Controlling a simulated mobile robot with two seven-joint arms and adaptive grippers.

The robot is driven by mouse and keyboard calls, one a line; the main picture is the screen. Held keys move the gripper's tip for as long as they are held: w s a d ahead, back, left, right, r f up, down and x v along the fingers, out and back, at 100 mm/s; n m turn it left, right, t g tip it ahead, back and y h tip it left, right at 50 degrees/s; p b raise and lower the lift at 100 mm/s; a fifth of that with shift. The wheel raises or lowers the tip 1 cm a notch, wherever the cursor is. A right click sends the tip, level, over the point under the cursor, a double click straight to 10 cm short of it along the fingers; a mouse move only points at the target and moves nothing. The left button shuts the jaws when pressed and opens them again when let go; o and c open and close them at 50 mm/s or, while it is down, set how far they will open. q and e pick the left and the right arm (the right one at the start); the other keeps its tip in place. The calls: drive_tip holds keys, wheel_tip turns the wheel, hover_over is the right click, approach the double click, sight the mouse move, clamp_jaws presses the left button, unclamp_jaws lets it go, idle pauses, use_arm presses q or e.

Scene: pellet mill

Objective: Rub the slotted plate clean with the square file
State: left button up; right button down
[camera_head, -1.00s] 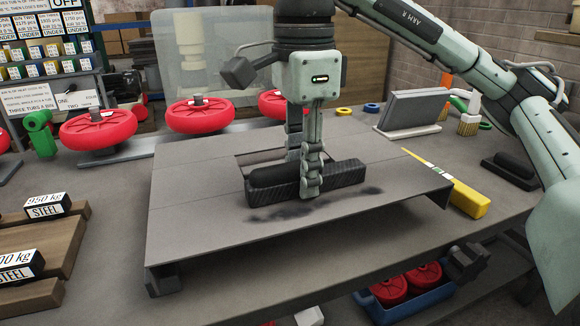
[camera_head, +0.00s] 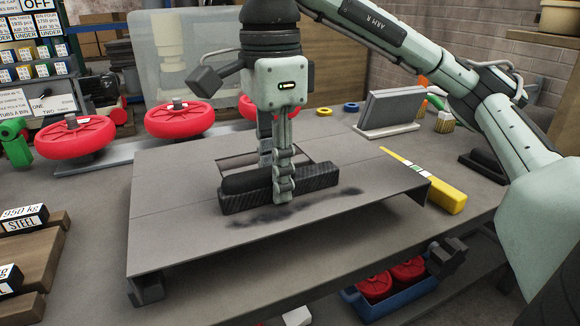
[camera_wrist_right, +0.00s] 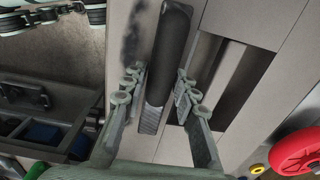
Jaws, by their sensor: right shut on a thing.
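The slotted plate (camera_head: 180,222) is a wide grey raised sheet on the bench, with a rectangular slot (camera_head: 308,156) toward its back. A dark smudge (camera_head: 300,208) runs across its surface in front of the file. The square file (camera_head: 315,176) is a black ridged block with a rounded dark grip on top. It lies level at the plate, in front of the slot; I cannot tell whether its underside touches. My right gripper (camera_head: 277,178) points down and is shut on the file. In the wrist view its fingers flank the file's grip (camera_wrist_right: 170,50). My left gripper is not in view.
Red wheels (camera_head: 180,118) stand behind the plate. A yellow-handled tool (camera_head: 445,195) lies at its right edge. Steel-labelled blocks (camera_head: 25,222) lie at left. A blue bin (camera_head: 400,302) sits below the bench.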

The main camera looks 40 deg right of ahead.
sight(300, 199)
drive_tip(key=shift+w+a, duration=0.15)
drive_tip(key=shift+a, duration=0.45)
drive_tip(key=shift+s+d, duration=0.75)
drive_tip(key=shift+d, duration=0.15)
drive_tip(key=shift+s+d, duration=0.7)
drive_tip(key=shift+d, duration=0.2)
drive_tip(key=shift+a, duration=0.1)
drive_tip(key=shift+w+a+p, duration=0.25)
drive_tip(key=shift+a, duration=0.7)
drive_tip(key=shift+w+a+p, duration=0.2)
drive_tip(key=shift+w+a, duration=0.05)
drive_tip(key=shift+a, duration=0.7)
drive_tip(key=shift+d, duration=0.1)
